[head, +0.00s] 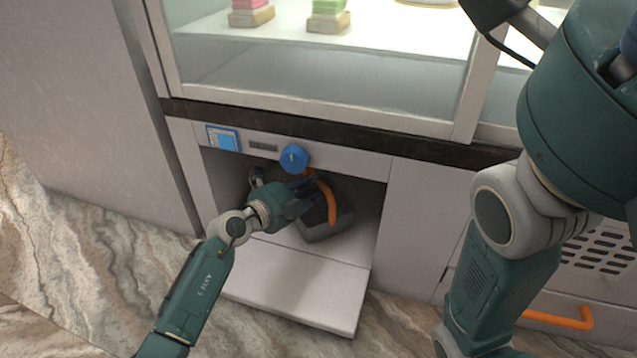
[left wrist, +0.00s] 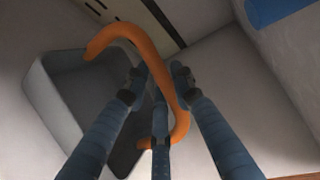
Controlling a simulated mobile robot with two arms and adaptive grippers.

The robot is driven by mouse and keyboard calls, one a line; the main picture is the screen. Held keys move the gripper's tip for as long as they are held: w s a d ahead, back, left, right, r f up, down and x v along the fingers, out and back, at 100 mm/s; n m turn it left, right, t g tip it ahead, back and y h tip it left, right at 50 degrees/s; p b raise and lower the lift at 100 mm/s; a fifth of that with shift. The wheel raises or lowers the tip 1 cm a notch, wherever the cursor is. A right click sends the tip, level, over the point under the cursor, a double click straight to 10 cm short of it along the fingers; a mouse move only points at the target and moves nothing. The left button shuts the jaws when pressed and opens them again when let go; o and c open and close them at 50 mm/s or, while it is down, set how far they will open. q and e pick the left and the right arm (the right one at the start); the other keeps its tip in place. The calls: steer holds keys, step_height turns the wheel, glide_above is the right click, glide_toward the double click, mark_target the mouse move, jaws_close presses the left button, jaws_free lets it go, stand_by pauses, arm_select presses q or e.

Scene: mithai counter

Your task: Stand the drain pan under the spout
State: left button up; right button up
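The drain pan (head: 338,226) is a grey, open tray with a curved orange handle (head: 329,200). It sits inside the open bay of the counter and looks turned at an angle; I cannot tell whether it touches the bay floor. In the left wrist view, the pan (left wrist: 62,118) lies left of and behind the fingers. A blue knob (head: 294,158) is on the panel above. I cannot clearly make out the spout. My right gripper is outside the view.
The bay's white floor (head: 290,285) extends forward as a ledge and is clear at the front. A blue-and-white label (head: 222,138) is on the upper panel. A glass display case is above. At the right are a vented panel and an orange bar handle (head: 558,320).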

arm_select(q)
steer(key=shift+o, duration=0.9)
steer(key=shift+s+r, duration=0.1)
steer(key=shift+r, duration=0.15)
steer(key=p+v, duration=0.7)
steer(key=v, duration=0.5)
steer(key=shift+a+f, duration=0.1)
